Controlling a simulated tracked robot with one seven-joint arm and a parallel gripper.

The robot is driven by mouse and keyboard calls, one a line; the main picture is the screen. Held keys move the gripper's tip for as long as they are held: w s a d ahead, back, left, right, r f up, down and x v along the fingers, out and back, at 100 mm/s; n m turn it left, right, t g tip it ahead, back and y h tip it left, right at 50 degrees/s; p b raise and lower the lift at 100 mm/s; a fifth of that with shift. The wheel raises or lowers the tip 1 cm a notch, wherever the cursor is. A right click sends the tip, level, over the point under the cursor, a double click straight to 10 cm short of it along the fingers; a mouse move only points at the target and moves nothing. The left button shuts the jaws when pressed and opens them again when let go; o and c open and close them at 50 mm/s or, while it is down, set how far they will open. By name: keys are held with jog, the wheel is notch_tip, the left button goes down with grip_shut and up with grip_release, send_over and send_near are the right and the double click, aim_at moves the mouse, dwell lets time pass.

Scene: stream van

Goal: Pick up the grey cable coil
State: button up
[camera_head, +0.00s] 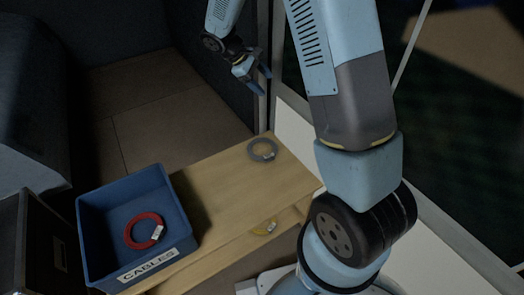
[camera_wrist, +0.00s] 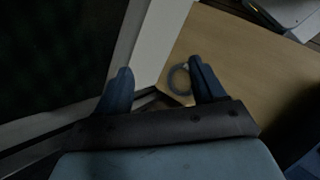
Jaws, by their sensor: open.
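The grey cable coil (camera_head: 263,149) lies flat on the wooden bench top near its far right end, with a pale connector or tag on it. It also shows in the wrist view (camera_wrist: 178,79), just left of the right finger and partly hidden by it. My gripper (camera_head: 262,82) is above and beyond the coil in the head view, apart from it. In the wrist view my gripper (camera_wrist: 160,82) shows its two blue fingers spread wide with nothing between them touching.
A blue bin (camera_head: 97,232) labelled CABLES stands at the bench's left end with a red coil (camera_head: 144,231) inside. The wooden bench top (camera_head: 215,185) is clear between bin and grey coil. A dark case (camera_head: 45,250) stands left.

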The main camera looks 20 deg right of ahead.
jog(key=w+a+f+n+t+h, duration=0.1)
jog(key=a+f+n+h, duration=0.1)
jog(key=f, duration=1.1)
jog(key=w+a+f+n+t+h, duration=0.1)
jog(key=f+n, duration=0.4)
jog(key=f, duration=0.8)
jog(key=w+a+f+n+t+h, duration=0.1)
jog(key=w+a+f+n+h, duration=0.1)
jog(key=f, duration=1.1)
jog(key=shift+a+n+h, duration=0.4)
jog(key=shift+a+n, duration=0.4)
jog(key=shift+a, duration=0.25)
jog(key=shift+s+f, duration=0.1)
jog(key=shift+f, duration=0.15)
jog(key=shift+d+f+t, duration=0.2)
jog(key=shift+d+t, duration=0.1)
jog(key=shift+d, duration=0.05)
send_near(270, 154)
jog(key=x, duration=0.4)
jog(key=shift+s+r, duration=0.1)
jog(key=shift+r, duration=0.15)
jog(key=shift+f+x, duration=0.2)
jog(key=shift+x, duration=2.4)
jog(key=shift+a, duration=0.1)
jog(key=shift+c, duration=0.5)
grip_shut()
